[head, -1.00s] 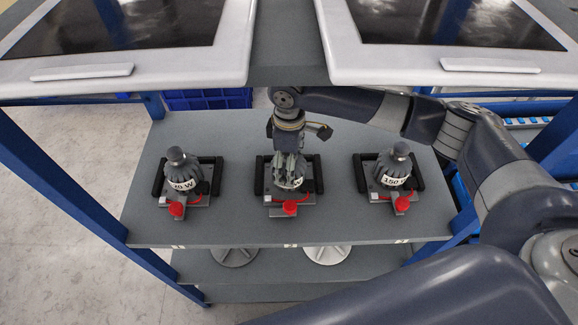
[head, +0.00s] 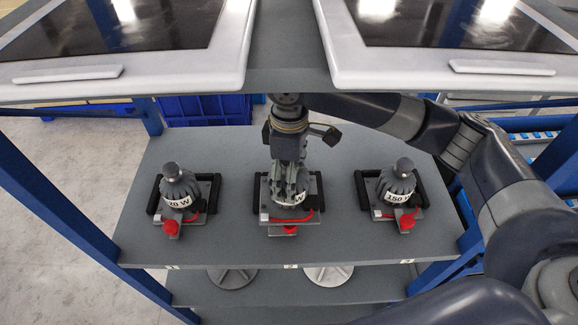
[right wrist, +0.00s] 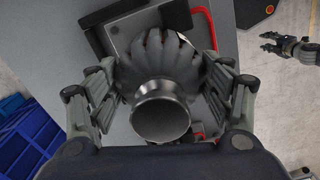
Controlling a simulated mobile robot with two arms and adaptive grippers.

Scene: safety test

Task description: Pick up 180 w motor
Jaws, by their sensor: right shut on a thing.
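Three grey finned motors stand in a row on the grey shelf (head: 235,252). The middle motor (head: 298,197) has a label ending in W, its number hidden by my fingers. The left motor's (head: 179,187) label reads partly "20 W"; the right motor's (head: 396,186) reads "150". My right gripper (head: 289,186) points down, shut around the middle motor. In the right wrist view my right gripper's fingers (right wrist: 160,95) flank this motor's top knob (right wrist: 160,118). My left gripper (right wrist: 268,41) shows at the right wrist view's upper right, apparently open and empty, away from the motors.
Each motor has a black-handled holder; red knobs (head: 171,228) show at the front. A blue crate (head: 205,108) stands behind.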

